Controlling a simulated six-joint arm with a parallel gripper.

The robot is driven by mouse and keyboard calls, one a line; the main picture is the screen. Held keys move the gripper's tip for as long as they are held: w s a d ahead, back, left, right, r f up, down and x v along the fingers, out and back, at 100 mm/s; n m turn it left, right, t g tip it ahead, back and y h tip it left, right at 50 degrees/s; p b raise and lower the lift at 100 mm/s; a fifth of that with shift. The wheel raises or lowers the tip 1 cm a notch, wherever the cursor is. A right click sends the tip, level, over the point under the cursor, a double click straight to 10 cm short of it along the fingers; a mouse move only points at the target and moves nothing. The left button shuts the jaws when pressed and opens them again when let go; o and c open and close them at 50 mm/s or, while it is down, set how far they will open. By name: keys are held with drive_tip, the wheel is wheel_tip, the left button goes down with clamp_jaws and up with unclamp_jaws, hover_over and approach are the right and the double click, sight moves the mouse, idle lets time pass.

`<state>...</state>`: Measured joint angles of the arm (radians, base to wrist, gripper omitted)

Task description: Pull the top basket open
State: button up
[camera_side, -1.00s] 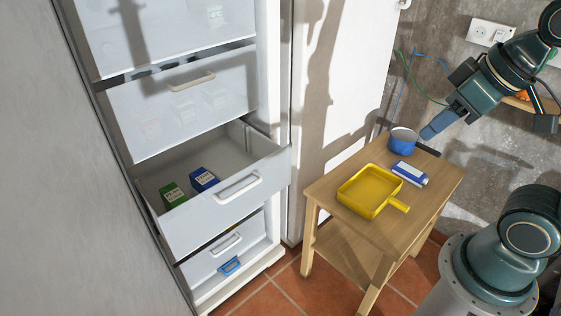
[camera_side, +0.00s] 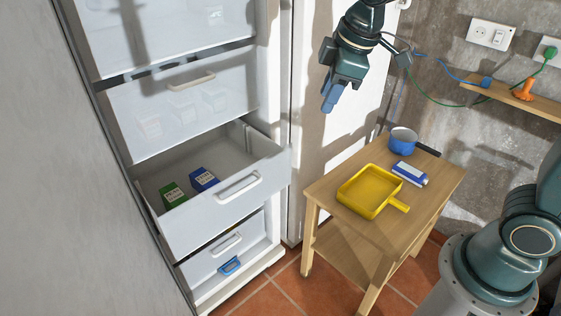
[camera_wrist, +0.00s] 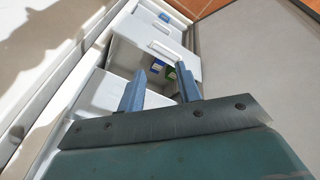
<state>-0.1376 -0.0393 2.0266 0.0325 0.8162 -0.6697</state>
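The top basket (camera_side: 165,35) is a pale, translucent front in the white freezer, at the upper left of the side view; the frame's edge cuts it off and its handle is not seen. Below it, a second basket (camera_side: 185,112) with a white handle is in. A third basket (camera_side: 225,207) is pulled out, holding a green box (camera_side: 173,195) and a blue box (camera_side: 203,179). My gripper (camera_side: 332,98) hangs right of the freezer, apart from every basket. In the wrist view its blue fingers (camera_wrist: 160,88) are spread, with nothing held between them.
The open third basket juts into the room. A wooden table (camera_side: 415,213) at the right holds a yellow tray (camera_side: 368,188), a blue pot (camera_side: 403,141) and a blue-white box (camera_side: 410,173). The white freezer door (camera_side: 340,70) stands open behind my gripper. A shelf (camera_side: 525,100) is on the wall.

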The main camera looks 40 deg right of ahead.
drive_tip(key=w+a+f+n, duration=0.4)
drive_tip(key=w+f, duration=0.2)
drive_tip(key=w, duration=0.3)
drive_tip(key=n+g, duration=0.2)
drive_tip(key=n, duration=0.3)
hover_over(242, 189)
drive_tip(key=s, duration=0.3)
wheel_tip(242, 189, down, 12)
drive_tip(key=shift+w+f, duration=0.45)
drive_tip(key=shift+f, duration=1.8)
drive_tip(key=shift+w+f, duration=0.4)
drive_tip(key=shift+f, duration=1.8)
drive_tip(key=shift+w+f, duration=0.45)
drive_tip(key=shift+f, duration=1.8)
clamp_jaws()
